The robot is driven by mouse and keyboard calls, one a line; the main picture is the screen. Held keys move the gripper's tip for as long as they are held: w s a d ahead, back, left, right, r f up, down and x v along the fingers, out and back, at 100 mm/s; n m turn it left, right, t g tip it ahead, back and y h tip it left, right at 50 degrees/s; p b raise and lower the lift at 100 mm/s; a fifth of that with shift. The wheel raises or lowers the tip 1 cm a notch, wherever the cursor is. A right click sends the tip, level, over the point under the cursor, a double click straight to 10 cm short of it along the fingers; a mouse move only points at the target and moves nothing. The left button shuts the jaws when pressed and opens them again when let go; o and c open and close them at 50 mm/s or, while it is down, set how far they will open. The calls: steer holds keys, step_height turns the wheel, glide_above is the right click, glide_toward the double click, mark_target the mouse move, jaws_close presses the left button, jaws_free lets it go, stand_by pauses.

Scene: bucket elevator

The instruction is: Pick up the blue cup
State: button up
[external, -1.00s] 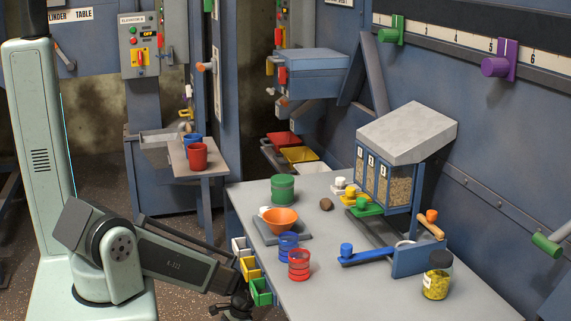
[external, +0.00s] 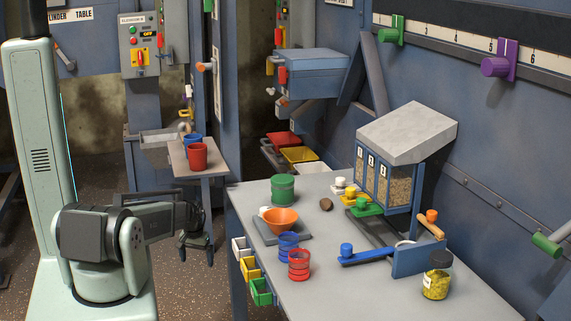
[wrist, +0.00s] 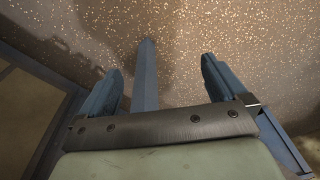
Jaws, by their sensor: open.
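A blue cup (external: 192,140) stands on a small grey side shelf (external: 181,166), just behind a red cup (external: 197,157) that hides part of it. A second blue vessel (external: 288,244), ringed and cup-like, stands on the main table beside a similar red one (external: 299,264). My gripper (external: 196,243) hangs below and in front of the side shelf, left of the main table, apart from both blue vessels. In the wrist view its two fingers (wrist: 157,85) are spread with nothing held; speckled floor and a blue post show beyond, and no cup shows.
The main table (external: 380,296) holds an orange bowl (external: 278,219), a green canister (external: 283,189), a jar (external: 437,276) and a grain dispenser (external: 385,175). Small bins (external: 251,268) hang on its left edge. Open floor lies between the shelf and table.

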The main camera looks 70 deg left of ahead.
steer(key=s+a+r+n+t+y, duration=0.1)
steer(key=s+a+r+n+y, duration=0.35)
steer(key=s+a+r, duration=1.2)
steer(key=s+a+r+n, duration=0.2)
steer(key=s+a+r, duration=0.15)
steer(key=r, duration=0.35)
steer(key=s+a+r+n, duration=0.2)
steer(key=s+a+r, duration=0.15)
steer(key=r, duration=0.35)
steer(key=w+r+m+y, duration=0.1)
steer(key=w+r, duration=0.4)
steer(key=r, duration=0.4)
steer(key=w+d+r+m+t+h, duration=0.1)
steer(key=w+d+r+m, duration=0.25)
steer(key=w+d, duration=0.5)
steer(key=w+d+r+m, duration=0.3)
steer(key=w+d+r, duration=0.2)
steer(key=w, duration=0.6)
steer(key=x, duration=0.8)
steer(key=shift+w+d+f, duration=0.1)
steer(key=shift+d+f, duration=0.05)
steer(key=shift+d, duration=0.1)
steer(key=shift+w+d+x, duration=0.15)
steer(key=shift+x, duration=1.2)
steer(key=shift+w+d+x, duration=0.1)
steer(key=shift+d+x, duration=0.05)
steer(key=shift+x, duration=1.25)
